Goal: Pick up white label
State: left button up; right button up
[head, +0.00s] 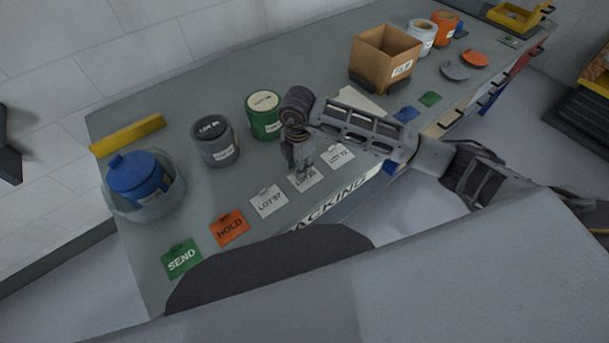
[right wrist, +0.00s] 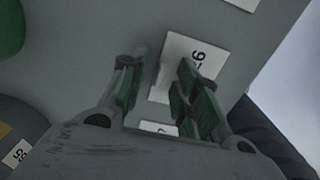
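White labels lie flat along the front of the grey bench: one marked LOT 57 (head: 269,201), one marked LOT (head: 307,181) with its number hard to read, and another LOT label (head: 337,157) to its right. My right gripper (head: 303,166) points down over the middle white label and hides its upper part. In the right wrist view my right gripper (right wrist: 160,75) is open, with a white label (right wrist: 181,47) below and partly behind one finger. I cannot tell whether the fingers touch it.
An orange HOLD card (head: 229,228) and green SEND card (head: 181,258) lie to the left. Behind stand a grey tub (head: 215,143), a green tub (head: 263,118) and a blue-lidded container (head: 140,180). A cardboard box (head: 384,55) stands farther right.

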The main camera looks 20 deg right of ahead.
dwell(0.3)
grip_shut()
jog(key=shift+r, duration=0.1)
notch_tip(320, 180, up, 10)
dwell(0.8)
dwell(0.5)
